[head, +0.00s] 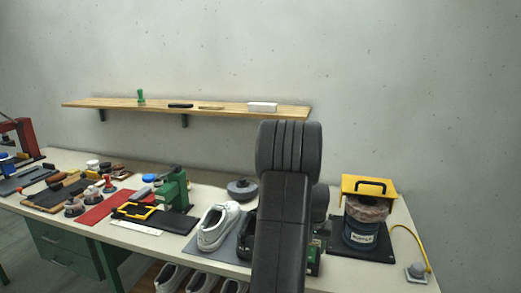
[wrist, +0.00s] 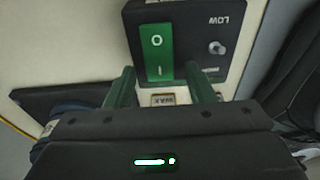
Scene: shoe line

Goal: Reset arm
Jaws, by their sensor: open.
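My gripper (wrist: 162,80) shows in the wrist view with its two green fingers apart and nothing held between them. Just beyond the fingertips is a black control box (wrist: 190,45) with a green rocker switch (wrist: 159,52) and a small knob (wrist: 217,47) beside the word LOW. I cannot tell whether the fingers touch the box. A small labelled piece (wrist: 170,100) shows between the fingers. In the head view my dark arm rises in front of the bench and hides my gripper.
A wooden shelf (head: 225,108) hangs above. The wall space right of the shelf is clear.

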